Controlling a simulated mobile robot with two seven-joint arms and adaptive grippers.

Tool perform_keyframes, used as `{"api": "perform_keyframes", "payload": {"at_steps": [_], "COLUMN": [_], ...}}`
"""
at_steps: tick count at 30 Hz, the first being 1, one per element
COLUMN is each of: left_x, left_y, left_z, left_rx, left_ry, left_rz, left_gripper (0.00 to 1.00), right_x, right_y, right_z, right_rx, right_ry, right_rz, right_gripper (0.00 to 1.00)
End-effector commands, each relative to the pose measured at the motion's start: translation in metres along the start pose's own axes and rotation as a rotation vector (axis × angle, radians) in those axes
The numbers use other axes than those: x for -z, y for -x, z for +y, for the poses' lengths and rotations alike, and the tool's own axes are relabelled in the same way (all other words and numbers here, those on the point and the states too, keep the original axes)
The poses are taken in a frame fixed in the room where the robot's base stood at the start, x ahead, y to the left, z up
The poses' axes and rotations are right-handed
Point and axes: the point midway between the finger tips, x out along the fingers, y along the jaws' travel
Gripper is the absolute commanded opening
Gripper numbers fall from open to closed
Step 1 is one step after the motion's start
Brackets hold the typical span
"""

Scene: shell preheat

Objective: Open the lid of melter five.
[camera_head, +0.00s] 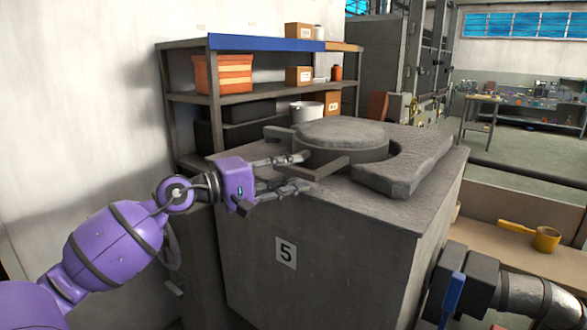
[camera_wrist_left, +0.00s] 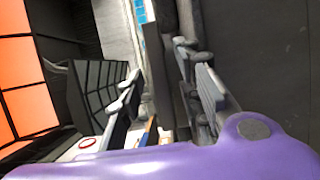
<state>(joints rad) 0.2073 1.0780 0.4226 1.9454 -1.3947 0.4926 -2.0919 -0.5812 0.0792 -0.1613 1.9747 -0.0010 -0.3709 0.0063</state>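Melter five (camera_head: 330,240) is a large dark grey block with a "5" plate (camera_head: 286,252) on its front. Its round grey lid (camera_head: 342,133) lies flat on top, and a flat bar (camera_head: 325,166) sticks out from the lid's side toward my left gripper. My left gripper (camera_head: 303,172) is at the melter's top left edge, its two fingers spread apart and pointing at the bar's end. In the left wrist view the fingers (camera_wrist_left: 165,95) also stand apart, with nothing clearly held. Whether a finger touches the bar, I cannot tell. My right gripper is not in view.
A curved grey slab (camera_head: 405,168) lies on the melter's top, right of the lid. A shelf (camera_head: 265,93) with boxes and an orange bin (camera_head: 223,74) stands behind. A pipe (camera_head: 525,295) with a blue lever (camera_head: 452,298) is at the front right. A yellow ladle (camera_head: 546,240) lies on a bench.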

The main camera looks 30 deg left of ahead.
Motion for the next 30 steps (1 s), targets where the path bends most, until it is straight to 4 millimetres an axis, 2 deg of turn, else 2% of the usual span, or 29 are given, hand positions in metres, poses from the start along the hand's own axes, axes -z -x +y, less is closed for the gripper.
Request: {"api": "perform_keyframes", "payload": {"at_steps": [4, 13, 21, 30], "left_x": [0.0, -0.0001, -0.0002, -0.0003], "left_y": [-0.0111, -0.0136, -0.0134, -0.0134], "left_z": [0.0014, -0.001, -0.0008, -0.0007], "left_rx": [-0.001, 0.001, 0.001, 0.0], "left_ry": [-0.002, 0.001, 0.001, 0.003], "left_rz": [0.0, 0.0, 0.0, 0.0], "left_gripper": [0.33, 0.33, 0.0, 0.0], "right_x": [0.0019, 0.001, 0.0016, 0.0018], "right_y": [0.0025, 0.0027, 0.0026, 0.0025], "right_z": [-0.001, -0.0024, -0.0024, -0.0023], "right_rx": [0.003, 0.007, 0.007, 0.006], "right_ry": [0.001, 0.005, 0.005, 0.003], "right_rz": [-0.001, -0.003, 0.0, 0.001], "right_gripper": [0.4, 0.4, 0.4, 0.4]}}
